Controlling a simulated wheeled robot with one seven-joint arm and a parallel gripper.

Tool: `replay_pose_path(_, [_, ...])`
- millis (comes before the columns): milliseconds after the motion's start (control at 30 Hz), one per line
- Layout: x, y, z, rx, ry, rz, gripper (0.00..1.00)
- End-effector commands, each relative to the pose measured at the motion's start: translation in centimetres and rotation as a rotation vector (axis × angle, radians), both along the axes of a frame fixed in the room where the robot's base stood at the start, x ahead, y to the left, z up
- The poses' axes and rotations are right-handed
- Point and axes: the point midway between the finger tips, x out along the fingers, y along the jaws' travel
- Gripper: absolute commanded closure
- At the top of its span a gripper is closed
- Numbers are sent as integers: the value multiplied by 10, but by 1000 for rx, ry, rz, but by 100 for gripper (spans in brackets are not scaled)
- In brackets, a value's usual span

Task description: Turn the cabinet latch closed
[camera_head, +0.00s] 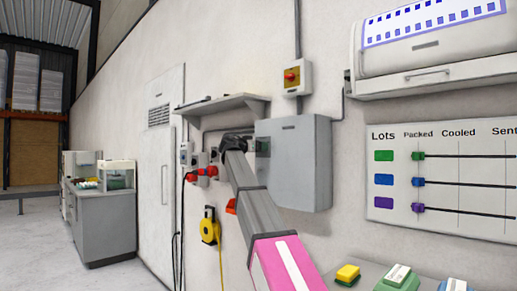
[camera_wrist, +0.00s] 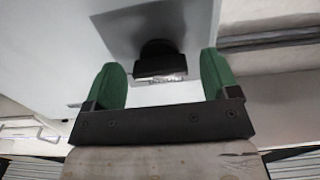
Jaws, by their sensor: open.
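The grey cabinet (camera_head: 300,165) is fixed to the wall, and its door looks shut in the head view. In the wrist view its pale face (camera_wrist: 55,50) fills the upper left. A black latch (camera_wrist: 157,57) stands out from that face, with a dark shadow around it. My gripper (camera_wrist: 160,72) is open, with one green finger on each side of the latch and a visible gap at both sides. In the head view my gripper (camera_head: 258,145) is at the cabinet's left part; the latch cannot be made out there.
A shelf (camera_head: 222,104) is on the wall left of the cabinet, above red sockets (camera_head: 207,171). A yellow cable reel (camera_head: 209,228) hangs below. A switch box (camera_head: 297,77) is above the cabinet. The lots board (camera_head: 440,225) hangs to its right.

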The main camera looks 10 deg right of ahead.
Motion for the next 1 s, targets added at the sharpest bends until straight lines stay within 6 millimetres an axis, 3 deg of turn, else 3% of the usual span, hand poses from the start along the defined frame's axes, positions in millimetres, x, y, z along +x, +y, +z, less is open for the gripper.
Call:
replay_pose_path(367, [3, -5, 0, 0, 0, 1, 19])
replay_pose_path(533, [3, -5, 0, 0, 0, 1, 69])
replay_pose_path(1000, [3, -5, 0, -47, 68, 0, 68])
